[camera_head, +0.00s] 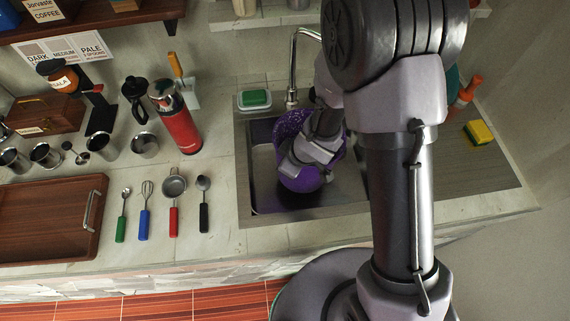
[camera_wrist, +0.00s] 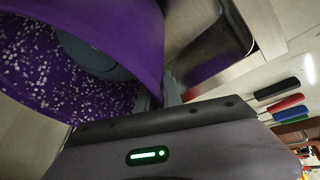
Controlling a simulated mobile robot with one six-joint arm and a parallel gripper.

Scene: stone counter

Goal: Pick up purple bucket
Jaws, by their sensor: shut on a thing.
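The purple bucket (camera_head: 300,178) is over the metal sink (camera_head: 262,190) in the head view, with a speckled inside. It looks tilted, and my arm hides part of it. My gripper (camera_head: 313,160) is at the bucket and shut on it. In the wrist view the bucket (camera_wrist: 130,35) fills the upper left, its speckled inside and a grey round patch showing. The gripper (camera_wrist: 160,95) meets its wall there. I cannot tell whether the bucket touches the sink floor.
A faucet (camera_head: 292,70) rises behind the sink, with a green soap on a dish (camera_head: 255,99) beside it. A red flask (camera_head: 178,122), utensils (camera_head: 174,190) and a wooden tray (camera_head: 60,225) stand to the left. A yellow sponge (camera_head: 479,133) lies to the right.

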